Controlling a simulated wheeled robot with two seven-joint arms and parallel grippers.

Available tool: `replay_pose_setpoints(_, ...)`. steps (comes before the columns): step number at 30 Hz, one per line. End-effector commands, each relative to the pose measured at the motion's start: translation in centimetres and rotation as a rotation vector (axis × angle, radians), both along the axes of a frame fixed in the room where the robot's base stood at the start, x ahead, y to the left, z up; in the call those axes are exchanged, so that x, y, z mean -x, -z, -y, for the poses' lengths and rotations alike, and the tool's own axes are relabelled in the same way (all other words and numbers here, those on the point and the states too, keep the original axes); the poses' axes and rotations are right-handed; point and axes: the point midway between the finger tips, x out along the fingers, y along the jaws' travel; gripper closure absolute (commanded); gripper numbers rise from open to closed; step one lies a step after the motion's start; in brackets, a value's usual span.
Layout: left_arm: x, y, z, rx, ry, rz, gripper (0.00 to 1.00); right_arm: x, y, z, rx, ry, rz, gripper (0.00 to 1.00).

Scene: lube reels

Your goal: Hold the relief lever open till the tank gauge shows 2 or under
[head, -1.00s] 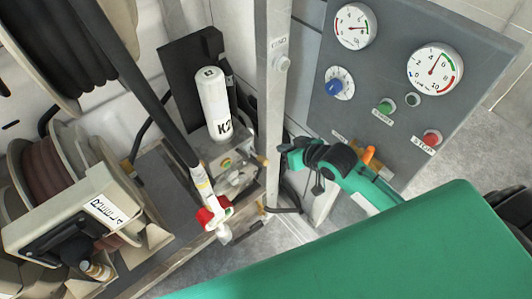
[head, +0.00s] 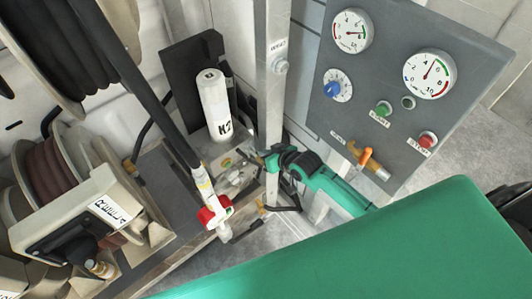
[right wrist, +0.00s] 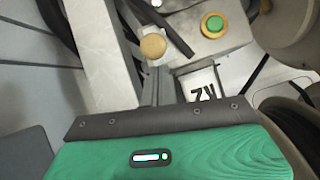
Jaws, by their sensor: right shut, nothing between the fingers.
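The grey panel carries an upper-left gauge (head: 352,31) and a larger right gauge (head: 430,74). I cannot tell which is the tank gauge. The right gauge's needle points up and right, around the middle of its scale; the upper-left needle points right. An orange lever (head: 367,155) sits on a brass fitting at the panel's lower edge; its label is unreadable. My right gripper (head: 264,161) is shut and empty, left of and apart from that lever, by the metal post. In the right wrist view its dark fingers (right wrist: 164,88) are close to a round brass knob (right wrist: 153,46).
The panel also has a blue knob (head: 338,87), a green button (head: 383,109) and a red button (head: 427,140). The metal post (head: 273,100) stands left of the panel. A white bottle (head: 214,103), a red-collared nozzle (head: 214,211) and hose reels crowd the left.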

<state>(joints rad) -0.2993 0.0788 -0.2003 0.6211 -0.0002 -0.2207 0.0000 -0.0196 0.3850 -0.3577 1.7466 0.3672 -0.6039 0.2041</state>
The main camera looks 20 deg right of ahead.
Motion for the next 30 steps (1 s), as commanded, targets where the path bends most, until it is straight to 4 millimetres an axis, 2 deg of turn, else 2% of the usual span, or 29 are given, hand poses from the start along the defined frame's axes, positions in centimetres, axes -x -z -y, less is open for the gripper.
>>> replay_pose_setpoints(14,0.0,0.0,0.0,0.0,0.0,0.0,0.64,0.2,0.5,0.0,-0.001,0.001,0.003,1.0)
replay_pose_setpoints(30,0.1,1.6,-0.1,-0.001,0.0,-0.001,0.64,0.7,1.2,0.2,-0.029,0.0,0.08,1.0)
